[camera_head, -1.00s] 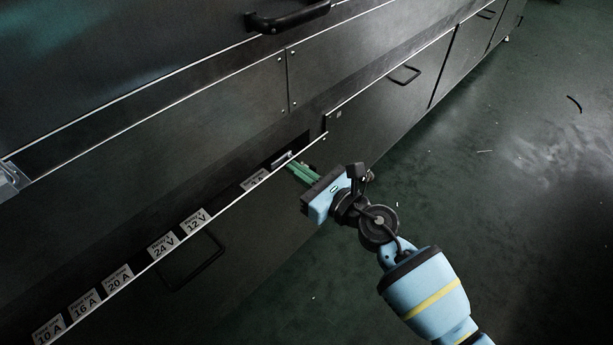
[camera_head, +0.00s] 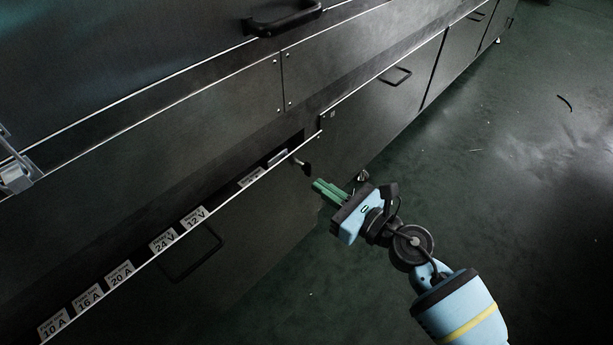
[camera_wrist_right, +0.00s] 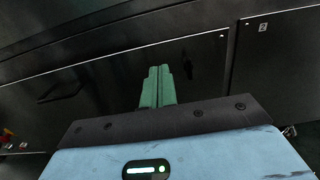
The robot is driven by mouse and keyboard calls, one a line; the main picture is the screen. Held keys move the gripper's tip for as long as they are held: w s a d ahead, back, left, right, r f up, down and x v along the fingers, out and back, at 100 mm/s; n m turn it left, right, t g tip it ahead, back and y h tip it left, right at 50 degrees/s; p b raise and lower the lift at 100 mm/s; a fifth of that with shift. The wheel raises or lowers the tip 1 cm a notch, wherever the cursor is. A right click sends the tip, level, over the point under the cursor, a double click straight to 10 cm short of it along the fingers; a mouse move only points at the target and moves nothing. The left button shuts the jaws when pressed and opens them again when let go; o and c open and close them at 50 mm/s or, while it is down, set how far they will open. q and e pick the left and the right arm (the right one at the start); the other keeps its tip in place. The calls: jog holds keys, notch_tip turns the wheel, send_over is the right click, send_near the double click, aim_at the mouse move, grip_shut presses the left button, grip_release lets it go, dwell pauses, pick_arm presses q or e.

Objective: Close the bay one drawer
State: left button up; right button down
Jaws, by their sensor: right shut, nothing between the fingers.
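The bay one drawer (camera_head: 235,235) is a dark grey front with a black bar handle (camera_head: 195,258). It stands a little open, and a row of white labels shows in the gap behind its top edge. Its front also shows in the wrist view (camera_wrist_right: 110,82). A small dark knob or latch (camera_head: 304,166) sits near its top right corner. My right gripper (camera_head: 318,186) has green fingers, shut and empty, pointing at the right end of the drawer front. The fingers look apart from the front. My left gripper is not in view.
A neighbouring closed drawer (camera_head: 375,105) has its own handle and a small plate marked 2 (camera_wrist_right: 263,27). A large black handle (camera_head: 283,20) juts out above. A grey metal fitting (camera_head: 16,176) is at the left edge. The floor (camera_head: 510,190) to the right is mostly clear.

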jog(key=shift+v, duration=2.8)
